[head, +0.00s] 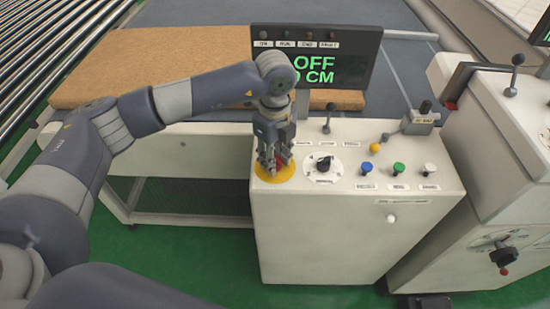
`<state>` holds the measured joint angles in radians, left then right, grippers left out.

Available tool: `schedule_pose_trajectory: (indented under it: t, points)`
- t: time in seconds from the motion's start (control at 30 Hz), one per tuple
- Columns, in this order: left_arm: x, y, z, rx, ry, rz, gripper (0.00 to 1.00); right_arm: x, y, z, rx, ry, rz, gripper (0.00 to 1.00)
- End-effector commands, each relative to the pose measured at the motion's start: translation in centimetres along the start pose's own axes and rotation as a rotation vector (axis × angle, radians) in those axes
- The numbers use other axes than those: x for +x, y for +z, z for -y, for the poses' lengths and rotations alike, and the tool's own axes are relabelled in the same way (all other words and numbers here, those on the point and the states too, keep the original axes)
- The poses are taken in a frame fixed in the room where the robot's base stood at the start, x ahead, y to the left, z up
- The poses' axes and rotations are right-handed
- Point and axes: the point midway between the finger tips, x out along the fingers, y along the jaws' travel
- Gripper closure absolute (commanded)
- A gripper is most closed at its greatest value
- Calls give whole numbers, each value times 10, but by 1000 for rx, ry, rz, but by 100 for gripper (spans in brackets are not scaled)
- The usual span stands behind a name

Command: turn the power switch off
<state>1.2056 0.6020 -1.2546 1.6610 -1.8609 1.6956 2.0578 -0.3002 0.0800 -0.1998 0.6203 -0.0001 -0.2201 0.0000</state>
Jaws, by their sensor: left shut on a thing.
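The power switch (284,161) shows as a bit of red above a round yellow plate (275,177), at the left end of the white control box's top. My left gripper (271,165) points down over the yellow plate and is shut on the switch. Its fingers hide most of the switch, so its exact position cannot be told. The dark display (350,65) behind reads OFF in green, with a lower line ending in CM; my left arm covers part of it. My right gripper is not in view.
The white control box (330,235) also carries a black rotary knob (324,163), blue (366,167), green (398,168) and white (430,168) buttons, and small levers. Another white machine (500,160) stands at the right.

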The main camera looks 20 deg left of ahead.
Motion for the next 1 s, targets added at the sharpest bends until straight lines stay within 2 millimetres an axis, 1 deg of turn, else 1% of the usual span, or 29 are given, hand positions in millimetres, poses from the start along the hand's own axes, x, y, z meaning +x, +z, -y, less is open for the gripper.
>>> schedule_pose_trajectory:
  t: [0.5,0.53,0.6,0.9,1.0]
  points:
    - [-2,1,1,-19,-3,2,94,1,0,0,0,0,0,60]
    - [-2,1,1,-19,-4,2,64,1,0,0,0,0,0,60]
    - [-1,1,1,-19,-3,2,48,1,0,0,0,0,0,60]
    - [-1,0,0,-16,-1,1,48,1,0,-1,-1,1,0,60]
    - [-5,0,1,-16,-2,1,48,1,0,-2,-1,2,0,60]
